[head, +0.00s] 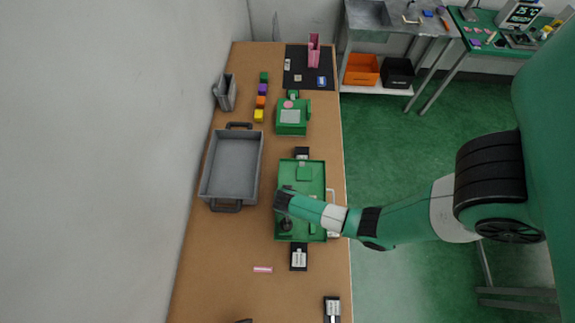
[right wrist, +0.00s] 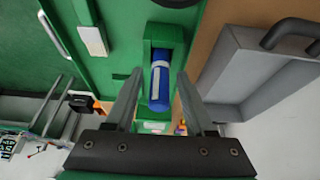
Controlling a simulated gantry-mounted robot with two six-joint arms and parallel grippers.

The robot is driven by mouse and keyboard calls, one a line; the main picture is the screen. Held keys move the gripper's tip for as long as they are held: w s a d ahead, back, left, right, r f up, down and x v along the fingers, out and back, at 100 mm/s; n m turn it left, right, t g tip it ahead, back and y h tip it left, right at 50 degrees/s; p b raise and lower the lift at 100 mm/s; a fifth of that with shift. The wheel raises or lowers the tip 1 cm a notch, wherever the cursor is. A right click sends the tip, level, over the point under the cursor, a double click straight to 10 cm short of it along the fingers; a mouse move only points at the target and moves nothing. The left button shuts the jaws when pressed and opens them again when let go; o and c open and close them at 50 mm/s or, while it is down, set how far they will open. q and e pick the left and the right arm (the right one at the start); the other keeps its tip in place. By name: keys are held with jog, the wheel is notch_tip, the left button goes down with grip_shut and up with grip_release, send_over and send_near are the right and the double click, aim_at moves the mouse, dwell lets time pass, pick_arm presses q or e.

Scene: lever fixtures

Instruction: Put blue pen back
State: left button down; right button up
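A blue pen-like cylinder (right wrist: 160,84) with a pale stripe shows in the right wrist view, with its upper end in a green holder (right wrist: 163,36) on a green panel. My right gripper (right wrist: 160,74) is open, with one finger on each side of the blue pen and visible gaps between. In the head view my right gripper (head: 285,224) is over the lower left part of the large green tray fixture (head: 312,172); the pen cannot be made out there. My left gripper is not in view.
A grey bin (head: 232,165) stands left of the green fixture. A smaller green box (head: 292,117), several coloured blocks (head: 261,102) and a grey holder (head: 225,93) are farther up the table. A pink strip (head: 262,269) lies below, with bare table around it.

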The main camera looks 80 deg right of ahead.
jog(key=shift+r, duration=0.45)
jog(key=p+v, duration=0.3)
jog(key=v, duration=0.8)
jog(key=shift+r+p, duration=0.2)
jog(key=shift+p, duration=0.2)
jog(key=shift+a, duration=0.1)
